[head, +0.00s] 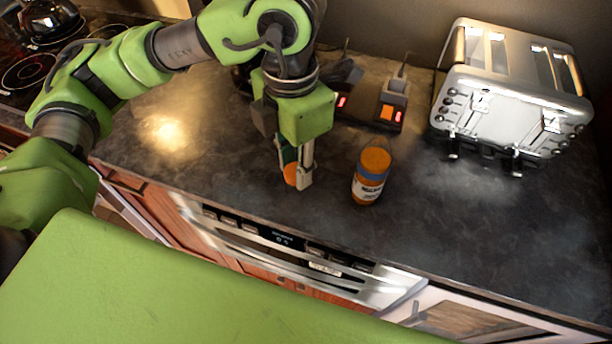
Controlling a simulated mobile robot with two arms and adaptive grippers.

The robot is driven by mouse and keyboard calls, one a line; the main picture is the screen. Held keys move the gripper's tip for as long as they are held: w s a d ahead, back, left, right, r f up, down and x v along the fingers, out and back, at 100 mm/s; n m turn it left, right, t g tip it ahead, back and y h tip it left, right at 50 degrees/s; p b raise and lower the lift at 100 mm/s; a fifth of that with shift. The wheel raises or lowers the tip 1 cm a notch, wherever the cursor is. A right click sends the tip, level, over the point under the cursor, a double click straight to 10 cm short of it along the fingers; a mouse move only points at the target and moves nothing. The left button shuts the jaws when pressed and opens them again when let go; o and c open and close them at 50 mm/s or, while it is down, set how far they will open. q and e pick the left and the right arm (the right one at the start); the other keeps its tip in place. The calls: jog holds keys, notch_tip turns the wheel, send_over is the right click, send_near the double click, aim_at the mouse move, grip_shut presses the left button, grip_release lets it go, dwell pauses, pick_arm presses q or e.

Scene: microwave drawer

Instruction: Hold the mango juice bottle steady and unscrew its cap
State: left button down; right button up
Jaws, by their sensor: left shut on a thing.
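The mango juice bottle (368,183) stands upright on the dark counter, orange with a white label band and a darker orange top. My left gripper (299,178) points down a short way to the left of the bottle, apart from it. It is shut on a small orange piece (291,174) that looks like a cap, mostly hidden behind a finger. I cannot tell whether the bottle's top is bare or covered. My right gripper is not in view.
A silver toaster (512,95) stands at the back right. A dark device with red lights (388,110) sits behind the bottle. A cooktop (25,75) is at the far left. The counter (450,220) is clear right of the bottle; an oven front (290,250) lies below its edge.

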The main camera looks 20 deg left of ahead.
pick_arm(q)
jog(key=n, duration=0.1)
jog(key=s+n, duration=0.1)
jog(key=n, duration=0.2)
jog(key=shift+s+d+n, duration=0.25)
jog(key=shift+d+n, duration=0.1)
jog(key=shift+n, duration=0.05)
jog(key=s+d+n+b, duration=0.1)
jog(key=s+n, duration=0.3)
jog(key=n, duration=1.1)
jog(key=shift+n, duration=0.3)
jog(key=w+f+p, duration=0.1)
jog(key=w+f, duration=0.1)
jog(key=w, duration=0.2)
jog(key=w+a+f, duration=0.1)
jog(key=w+f, duration=0.2)
jog(key=w, duration=0.1)
jog(key=w+a+f+p, duration=0.1)
jog(key=w+f, duration=0.2)
jog(key=w, duration=0.1)
jog(key=shift+w+a+f+p, duration=0.15)
jog(key=shift+w+f+p, duration=0.05)
jog(key=shift+f+p, duration=0.1)
jog(key=shift+w+a+f, duration=0.1)
jog(key=shift+w+f, duration=0.3)
jog(key=f, duration=0.1)
jog(key=f+p, duration=0.2)
jog(key=shift+w, duration=0.25)
jog(key=shift+f, duration=0.3)
